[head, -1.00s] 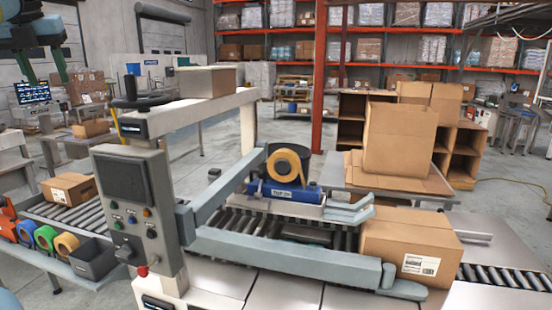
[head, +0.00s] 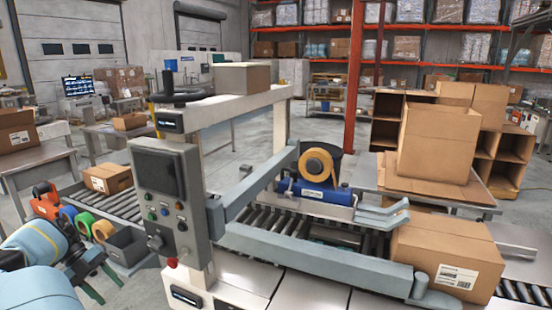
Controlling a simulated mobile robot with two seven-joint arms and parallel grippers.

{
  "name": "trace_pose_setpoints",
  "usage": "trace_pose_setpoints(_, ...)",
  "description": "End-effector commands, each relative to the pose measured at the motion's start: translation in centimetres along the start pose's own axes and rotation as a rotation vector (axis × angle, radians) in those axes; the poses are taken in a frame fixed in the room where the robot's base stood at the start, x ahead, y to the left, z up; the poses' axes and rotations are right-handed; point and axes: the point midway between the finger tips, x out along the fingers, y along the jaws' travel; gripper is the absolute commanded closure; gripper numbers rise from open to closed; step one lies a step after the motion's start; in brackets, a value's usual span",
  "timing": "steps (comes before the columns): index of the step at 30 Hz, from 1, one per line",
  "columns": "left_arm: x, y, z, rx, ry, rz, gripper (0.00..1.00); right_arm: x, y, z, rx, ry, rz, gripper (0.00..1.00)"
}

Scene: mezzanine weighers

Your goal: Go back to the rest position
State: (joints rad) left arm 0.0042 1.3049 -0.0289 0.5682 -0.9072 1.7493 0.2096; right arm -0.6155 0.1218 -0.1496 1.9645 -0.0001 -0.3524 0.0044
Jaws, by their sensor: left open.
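My left gripper (head: 111,293) shows at the lower left, on the pale blue and white arm that comes in from the left edge. Its two green fingers are spread apart with nothing between them and point down and to the right. In the picture it lies just below a dark grey bin (head: 126,246), and I cannot tell the distance between them. My right gripper is not in view.
A taping machine with a grey control panel (head: 168,188) and blue tape head (head: 320,192) stands in the middle. A carton (head: 445,258) sits at its right. Coloured tape rolls (head: 84,222) and another carton (head: 107,179) are near the gripper. Open floor (head: 262,143) lies behind.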

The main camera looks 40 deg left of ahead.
Motion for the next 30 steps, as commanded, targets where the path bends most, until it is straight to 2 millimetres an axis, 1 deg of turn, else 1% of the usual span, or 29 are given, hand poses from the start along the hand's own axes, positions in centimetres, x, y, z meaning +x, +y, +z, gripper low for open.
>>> trace_pose_setpoints(1,3.5,1.7,0.0,-0.028,0.058,-0.034,0.55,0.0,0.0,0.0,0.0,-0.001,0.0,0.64)
trace_pose_setpoints(2,5.3,2.5,-0.1,-0.042,0.087,-0.05,0.55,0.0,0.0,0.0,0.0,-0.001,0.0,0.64)
trace_pose_setpoints(3,7.7,3.6,-0.4,-0.061,0.126,-0.073,0.55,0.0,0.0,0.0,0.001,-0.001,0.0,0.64)
trace_pose_setpoints(5,11.3,5.0,-0.9,-0.09,0.183,-0.107,0.55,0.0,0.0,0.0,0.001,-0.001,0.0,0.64)
trace_pose_setpoints(6,13.7,5.9,-1.5,-0.109,0.222,-0.129,0.55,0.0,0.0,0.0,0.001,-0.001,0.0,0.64)
trace_pose_setpoints(8,17.2,7.0,-2.4,-0.136,0.277,-0.162,0.55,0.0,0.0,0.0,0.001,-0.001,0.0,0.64)
trace_pose_setpoints(9,19.2,7.7,-3.1,-0.153,0.311,-0.181,0.55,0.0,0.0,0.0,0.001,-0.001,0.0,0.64)
trace_pose_setpoints(12,23.7,8.9,-4.8,-0.188,0.383,-0.223,0.55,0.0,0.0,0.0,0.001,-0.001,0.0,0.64)
trace_pose_setpoints(15,27.3,9.7,-6.5,-0.218,0.444,-0.259,0.55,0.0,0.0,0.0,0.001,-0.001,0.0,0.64)
trace_pose_setpoints(21,33.3,10.6,-10.0,-0.269,0.547,-0.318,0.55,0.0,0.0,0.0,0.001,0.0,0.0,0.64)
trace_pose_setpoints(23,34.9,10.8,-11.0,-0.282,0.572,-0.335,0.55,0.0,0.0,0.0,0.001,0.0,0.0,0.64)
trace_pose_setpoints(24,34.7,10.3,-10.3,-0.267,0.531,-0.345,0.55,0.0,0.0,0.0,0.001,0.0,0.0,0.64)
trace_pose_setpoints(30,36.2,8.6,-9.2,-0.241,0.399,-0.413,0.55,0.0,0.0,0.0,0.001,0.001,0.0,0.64)
